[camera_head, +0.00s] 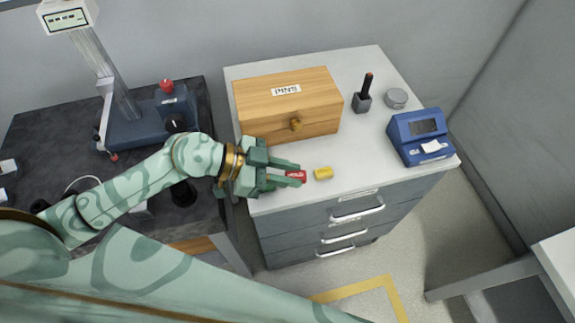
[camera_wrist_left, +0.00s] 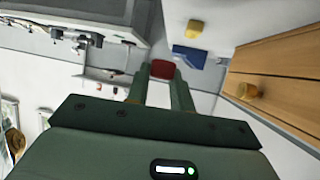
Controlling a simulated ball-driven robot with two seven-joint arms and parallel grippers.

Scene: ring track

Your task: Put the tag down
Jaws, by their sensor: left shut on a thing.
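A small red tag (camera_head: 297,175) is between the fingertips of my left gripper (camera_head: 288,172), which is shut on it. In the head view they are over the front left part of the white cabinet top (camera_head: 365,145), in front of the wooden PINS box. I cannot tell whether the tag touches the top. In the left wrist view the red tag (camera_wrist_left: 163,69) sits at the ends of the two green fingers (camera_wrist_left: 160,88). My right gripper is not in view.
A yellow piece (camera_head: 323,173) lies just right of the tag. The wooden PINS box (camera_head: 270,105) stands behind. A dark stamp-like tool (camera_head: 362,103), a grey round tin (camera_head: 396,98) and a blue device (camera_head: 408,150) stand to the right. The middle of the cabinet top is clear.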

